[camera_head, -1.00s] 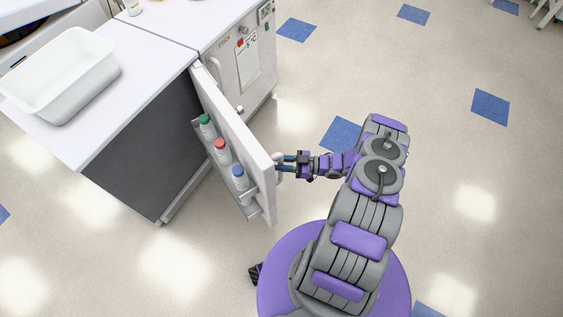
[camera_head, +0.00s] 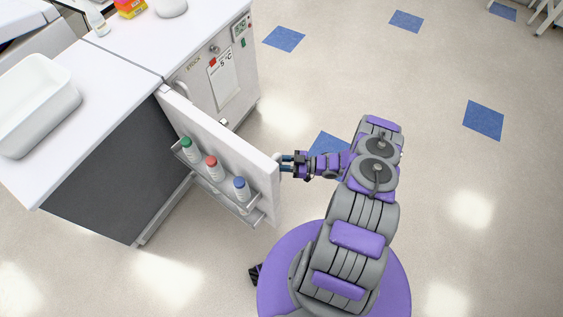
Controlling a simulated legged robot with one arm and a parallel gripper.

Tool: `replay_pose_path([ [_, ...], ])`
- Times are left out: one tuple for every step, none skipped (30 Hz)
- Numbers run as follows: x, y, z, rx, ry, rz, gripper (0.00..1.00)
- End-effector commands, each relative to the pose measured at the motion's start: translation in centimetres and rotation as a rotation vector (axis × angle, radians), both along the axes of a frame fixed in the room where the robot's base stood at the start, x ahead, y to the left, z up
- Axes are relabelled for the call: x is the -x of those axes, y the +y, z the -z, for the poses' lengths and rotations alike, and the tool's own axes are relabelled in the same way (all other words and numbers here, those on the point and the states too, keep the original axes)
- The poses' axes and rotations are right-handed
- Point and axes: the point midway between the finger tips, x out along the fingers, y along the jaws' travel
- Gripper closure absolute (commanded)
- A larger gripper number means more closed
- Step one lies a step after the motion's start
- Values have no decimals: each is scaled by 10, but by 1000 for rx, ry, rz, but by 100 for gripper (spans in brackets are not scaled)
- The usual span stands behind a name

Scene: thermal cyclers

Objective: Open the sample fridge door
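The handle is partly hidden by the fingers.
A white tub (camera_head: 35,110) sits on the counter (camera_head: 110,95). A second unit (camera_head: 222,75) with a small display and a posted sheet stands beyond the hinge. The floor to the right is clear.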

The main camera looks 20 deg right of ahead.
Motion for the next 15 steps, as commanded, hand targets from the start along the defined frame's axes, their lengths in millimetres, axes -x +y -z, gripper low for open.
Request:
replay_pose_path([
  [-2,2,-1,-2,-2,-1,100],
  [-2,2,-1,-2,-2,-1,100],
  [-2,2,-1,-2,-2,-1,100],
  [-2,2,-1,-2,-2,-1,100],
  [-2,1,-1,-2,-2,-1,100],
  [-2,1,-1,-2,-2,-1,100],
  [-2,1,-1,-3,-3,-2,100],
  [-2,1,-1,-3,-3,-2,100],
  [-2,1,-1,-4,-2,-2,100],
  [-2,1,-1,-4,-2,-2,100],
  [-2,1,-1,-4,-2,-2,100],
  [-2,0,-1,-4,-2,-2,100],
  [-2,0,-1,-4,-2,-2,69],
  [-2,0,-1,-4,-2,-2,66],
  [-2,0,0,-4,-2,-2,62],
])
